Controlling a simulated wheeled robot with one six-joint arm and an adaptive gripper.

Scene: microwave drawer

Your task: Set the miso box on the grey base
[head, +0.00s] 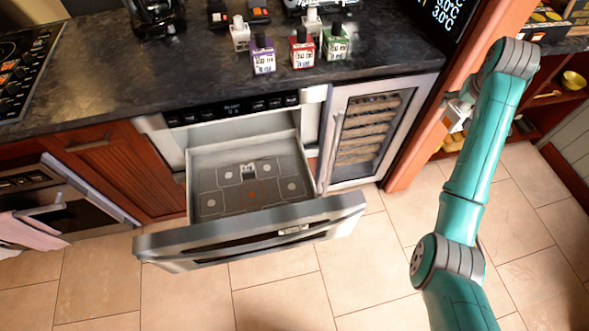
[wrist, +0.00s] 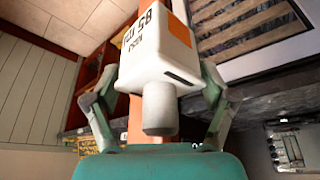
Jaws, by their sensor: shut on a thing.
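A white box-like container (wrist: 158,52) with a round grey cap and an orange patch is between the fingers of my gripper (wrist: 160,92) in the wrist view. Its printed label is partly cut off, so I cannot confirm that it says miso. My gripper is shut on it, one finger on each side, cap toward the wrist. In the head view the container (head: 457,117) is small and partly hidden by my arm, beside the orange-brown post. The open microwave drawer has a grey base (head: 225,205) with dot marks and a small pale item near its back.
The drawer front (head: 250,232) juts out over the tiled floor. Several capped bottles stand on the dark counter (head: 150,65) above it, including a purple one (head: 263,55). A wine cooler (head: 370,130) is right of the drawer, then the post (head: 425,140) and open shelves.

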